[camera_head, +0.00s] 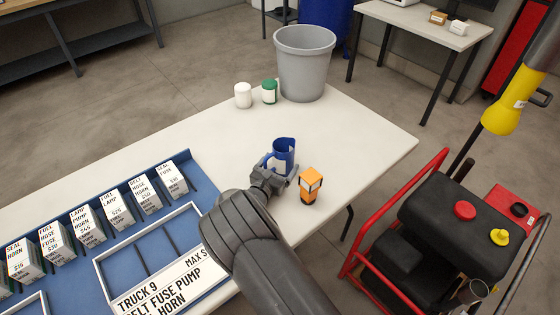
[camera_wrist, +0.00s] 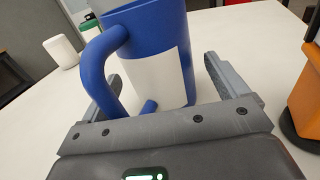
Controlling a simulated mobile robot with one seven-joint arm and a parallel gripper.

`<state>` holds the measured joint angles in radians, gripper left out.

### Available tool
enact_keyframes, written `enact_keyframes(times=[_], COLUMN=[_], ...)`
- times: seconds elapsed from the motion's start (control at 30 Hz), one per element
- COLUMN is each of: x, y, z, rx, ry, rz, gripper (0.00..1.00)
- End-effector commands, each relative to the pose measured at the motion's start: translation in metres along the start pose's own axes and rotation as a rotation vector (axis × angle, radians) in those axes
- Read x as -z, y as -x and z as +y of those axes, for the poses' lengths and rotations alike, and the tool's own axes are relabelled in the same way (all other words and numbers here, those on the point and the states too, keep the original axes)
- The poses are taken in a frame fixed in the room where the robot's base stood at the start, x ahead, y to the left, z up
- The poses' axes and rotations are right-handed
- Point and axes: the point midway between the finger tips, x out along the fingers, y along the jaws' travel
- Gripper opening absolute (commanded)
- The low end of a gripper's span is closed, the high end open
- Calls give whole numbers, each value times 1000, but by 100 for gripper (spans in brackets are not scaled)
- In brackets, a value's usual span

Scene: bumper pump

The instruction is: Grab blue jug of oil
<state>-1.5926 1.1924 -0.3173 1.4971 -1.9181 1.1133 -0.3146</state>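The blue jug (camera_head: 284,153) stands upright on the white table, with a blank white label and a looped handle. In the wrist view the jug (camera_wrist: 172,62) is between my fingers, with its handle toward the left finger and the palm. My gripper (camera_head: 279,168) is low at the near side of the jug. The right finger is apart from the jug's wall, with a small gap. The left finger is mostly hidden behind the handle, so contact there cannot be told.
An orange lantern-like object (camera_head: 311,185) stands close to the right of my gripper. A grey bin (camera_head: 304,62), a green-labelled can (camera_head: 269,92) and a white can (camera_head: 243,95) stand farther back. A blue tray (camera_head: 187,205) with small boxes lies left. The table between is clear.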

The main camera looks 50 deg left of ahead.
Motion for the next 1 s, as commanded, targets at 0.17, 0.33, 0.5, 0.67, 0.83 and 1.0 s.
enact_keyframes(times=[0.17, 0.33, 0.5, 0.67, 0.83, 1.0], x=[0, 0, 0, 0, -1, -3], y=[0, 0, 0, 0, 0, 0], z=[0, 0, 0, 0, 0, 0], rx=[0, 0, 0, 0, 0, 0], ry=[0, -1, -1, -1, -1, -2], rz=[0, 0, 0, 0, -1, -2], gripper=[77, 63, 49, 36, 35, 35])
